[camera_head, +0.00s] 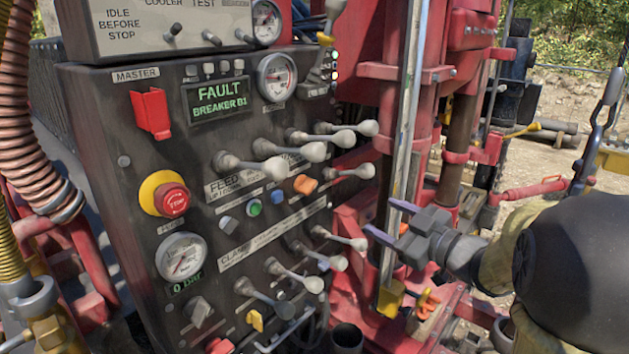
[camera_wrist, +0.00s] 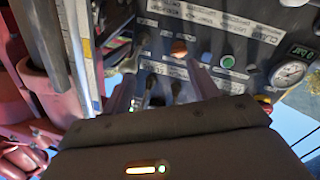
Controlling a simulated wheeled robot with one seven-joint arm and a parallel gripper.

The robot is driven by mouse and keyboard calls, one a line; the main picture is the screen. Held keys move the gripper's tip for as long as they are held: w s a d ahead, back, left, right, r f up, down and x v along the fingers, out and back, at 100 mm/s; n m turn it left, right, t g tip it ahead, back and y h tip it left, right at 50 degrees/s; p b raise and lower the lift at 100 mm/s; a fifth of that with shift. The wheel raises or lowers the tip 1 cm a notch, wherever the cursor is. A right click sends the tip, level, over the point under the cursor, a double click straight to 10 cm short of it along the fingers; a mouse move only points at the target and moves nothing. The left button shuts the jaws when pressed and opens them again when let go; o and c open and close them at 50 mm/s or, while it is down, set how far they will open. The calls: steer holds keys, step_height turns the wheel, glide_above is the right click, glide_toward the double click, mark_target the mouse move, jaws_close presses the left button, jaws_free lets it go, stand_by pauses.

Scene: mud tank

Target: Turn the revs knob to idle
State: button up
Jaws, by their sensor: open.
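The dark control panel (camera_head: 140,215) stands left of centre in the head view. I cannot read a revs label, so I cannot tell which control is the revs knob. A grey knob (camera_head: 198,310) sits at the panel's lower left, with a yellow knob (camera_head: 255,320) to its right. Another grey knob (camera_head: 229,225) sits mid-panel, left of a green button (camera_head: 254,207). My gripper (camera_head: 391,220) is open and empty, right of the panel and apart from it. In the wrist view its purple fingers (camera_wrist: 162,88) point at the panel, where an orange control (camera_wrist: 179,48) shows.
Several pale-tipped levers (camera_head: 315,151) stick out of the panel towards my gripper. A red emergency stop (camera_head: 172,200), a pressure gauge (camera_head: 182,257) and a lit "FAULT BREAKER B1" screen (camera_head: 219,100) are on it. A metal rail and red machinery (camera_head: 460,60) stand behind my gripper.

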steer(key=shift+s+a+r+n+g+y, duration=0.3)
steer(key=shift+s+r+n+g+y, duration=0.15)
steer(key=shift+s+n+y, duration=0.1)
steer(key=shift+s+a+r+n+g+y, duration=0.25)
steer(key=shift+s+r+n+g+y, duration=0.1)
steer(key=shift+s+n+g+y, duration=0.15)
steer(key=shift+w, duration=0.15)
steer(key=p, duration=0.7)
glide_toward(313, 189)
steer(key=x, duration=0.8)
steer(key=shift+a+r, duration=0.1)
steer(key=shift+r, duration=0.05)
steer(key=shift+w+a, duration=0.5)
steer(key=shift+a, duration=0.05)
steer(key=c, duration=1)
